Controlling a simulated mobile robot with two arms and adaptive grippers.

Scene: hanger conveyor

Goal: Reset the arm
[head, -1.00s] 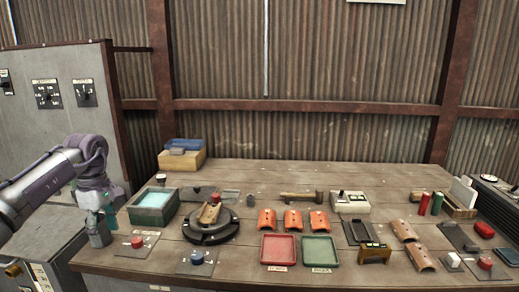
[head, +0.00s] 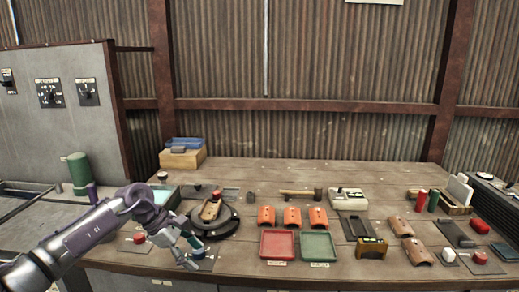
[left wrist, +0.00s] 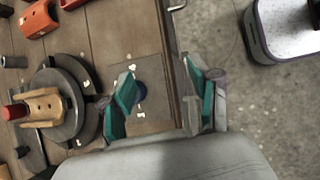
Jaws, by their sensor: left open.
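My left gripper (head: 192,250) is open and empty at the front left edge of the table, over the plate with the blue button (head: 197,254). In the left wrist view its two teal-padded fingers (left wrist: 162,95) stand apart. One finger partly covers the blue button (left wrist: 140,92), and the table's edge runs between them. My left arm (head: 85,235) reaches in from the lower left. My right gripper is not in view.
A dark turntable (head: 225,228) carrying a tan curved piece (head: 211,210) stands close beside the gripper. A red button (head: 139,237) is to the left. Red (head: 278,258) and green (head: 319,258) trays lie at the front middle. Open floor (left wrist: 255,110) lies past the edge.

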